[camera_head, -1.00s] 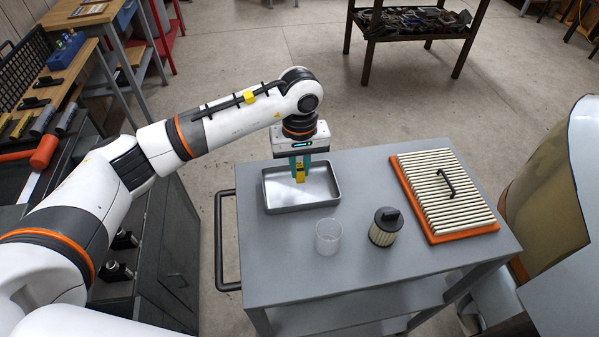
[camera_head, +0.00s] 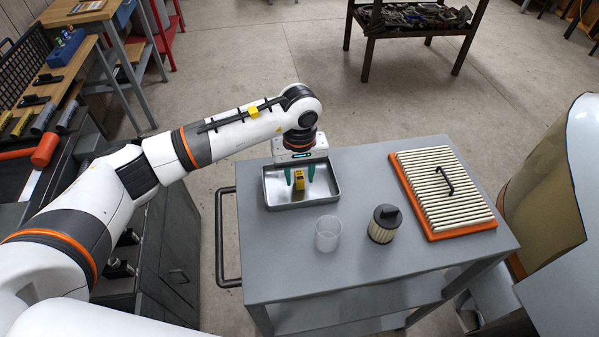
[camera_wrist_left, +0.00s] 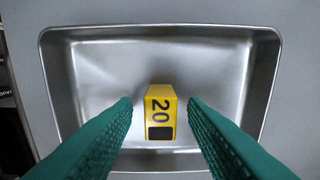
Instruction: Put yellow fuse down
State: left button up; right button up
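The yellow fuse (camera_head: 299,180) is in the metal tray (camera_head: 282,203) on the grey cart. In the left wrist view the fuse (camera_wrist_left: 161,113) shows its "20" marking and a dark window, and stands between the green fingers with a gap on each side. My left gripper (camera_head: 300,178) is open over the tray, pointing down, its fingers on either side of the fuse. The wrist view shows the gripper (camera_wrist_left: 160,112) apart from the fuse. Whether the fuse's base touches the tray floor is hard to see. My right gripper is not in view.
On the cart top (camera_head: 370,265) stand a clear cup (camera_head: 328,234), a round filter with a black cap (camera_head: 384,224) and a pleated orange-edged air filter (camera_head: 444,194). The cart's handle (camera_head: 222,240) is at its left. The cart's front surface is clear.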

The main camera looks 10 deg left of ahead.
aim_at(300, 176)
pick_arm(q)
jog(key=shift+r, duration=0.1)
jog(key=shift+r+p, duration=0.2)
jog(key=shift+p, duration=0.1)
notch_tip(300, 176, up, 12)
jog(key=b, duration=0.4)
jog(key=shift+f, duration=0.15)
jog(key=shift+f, duration=0.1)
